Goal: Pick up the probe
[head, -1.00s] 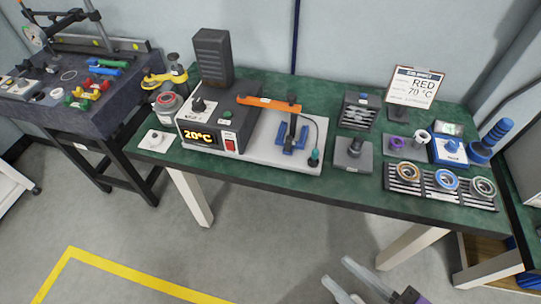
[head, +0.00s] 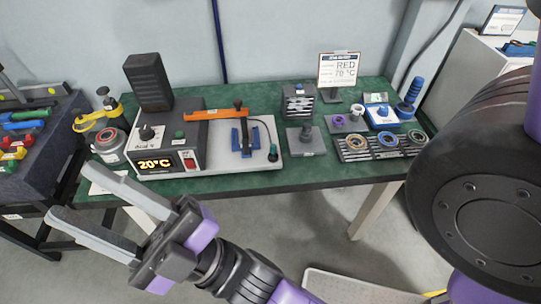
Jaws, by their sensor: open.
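A small teal-and-dark piece with a thin cable, which looks like the probe (head: 272,153), stands at the right end of the pale plate (head: 222,158) on the green table. Its cable curves up toward the orange bar (head: 215,114). My gripper (head: 74,198) is open and empty in the lower left of the head view, in front of the table's left front edge. Its two long grey fingers point left and are spread apart. It is well to the left of the probe and touches nothing that I can see.
A heater box (head: 165,150) reading 20°C stands left of the plate. A blue stand (head: 240,138) is beside the probe. Ring racks (head: 382,147) lie to the right. My large dark arm joint covers the right side.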

